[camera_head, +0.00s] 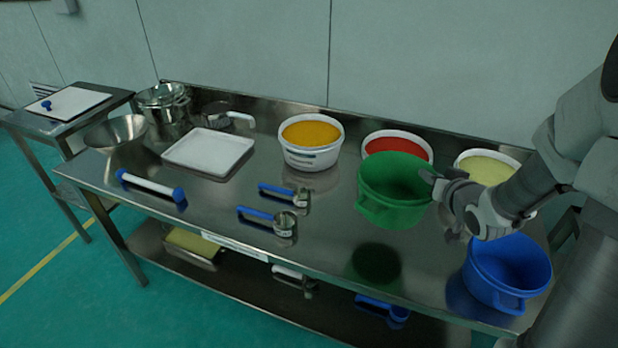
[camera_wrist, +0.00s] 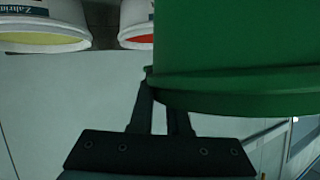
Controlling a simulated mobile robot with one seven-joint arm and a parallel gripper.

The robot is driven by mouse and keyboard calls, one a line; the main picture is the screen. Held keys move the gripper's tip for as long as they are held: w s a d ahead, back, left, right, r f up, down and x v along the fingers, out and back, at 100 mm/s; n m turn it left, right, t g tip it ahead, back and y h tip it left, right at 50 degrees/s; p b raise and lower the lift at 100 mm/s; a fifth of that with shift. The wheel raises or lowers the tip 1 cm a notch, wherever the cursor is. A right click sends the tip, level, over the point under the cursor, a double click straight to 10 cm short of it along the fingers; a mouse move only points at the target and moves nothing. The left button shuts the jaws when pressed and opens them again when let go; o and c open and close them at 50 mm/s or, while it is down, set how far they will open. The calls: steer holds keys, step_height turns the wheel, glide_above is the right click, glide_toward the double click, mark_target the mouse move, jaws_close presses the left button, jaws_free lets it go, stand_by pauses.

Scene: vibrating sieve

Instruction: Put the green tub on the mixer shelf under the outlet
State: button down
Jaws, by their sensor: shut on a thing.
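The green tub (camera_head: 392,192) is upright and looks empty in the head view. My gripper (camera_head: 436,182) is shut on its right rim and holds it above the steel table, with a dark shadow or reflection on the tabletop in front of it. In the wrist view the tub's green wall (camera_wrist: 235,88) fills the upper right, with the gripper fingers (camera_wrist: 160,95) at its rim. The mixer, its shelf and the outlet do not show in either view.
On the steel table (camera_head: 330,235), white tubs with orange (camera_head: 312,140), red (camera_head: 397,146) and pale yellow (camera_head: 487,168) contents stand behind. A blue tub (camera_head: 508,272) is at the front right. Two blue-handled scoops (camera_head: 270,218), a white tray (camera_head: 208,152) and metal bowls (camera_head: 117,133) lie to the left.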

mark_target(378, 181)
steer(key=w+a+f, duration=0.1)
steer(key=a+f, duration=0.1)
steer(key=a, duration=0.1)
steer(key=w+a+f+b, duration=0.1)
steer(key=w+a+f, duration=0.1)
steer(key=a, duration=0.1)
steer(key=w+a+f+b, duration=0.1)
steer(key=w+a+f, duration=0.1)
steer(key=a+f, duration=0.1)
steer(key=shift+w+a, duration=0.25)
steer(key=shift+a, duration=0.3)
steer(key=shift+f+b, duration=0.4)
steer(key=shift+f, duration=1.55)
steer(key=shift+f, duration=0.15)
steer(key=c, duration=0.9)
jaws_free()
steer(key=shift+s+r, duration=0.1)
steer(key=shift+r, duration=0.1)
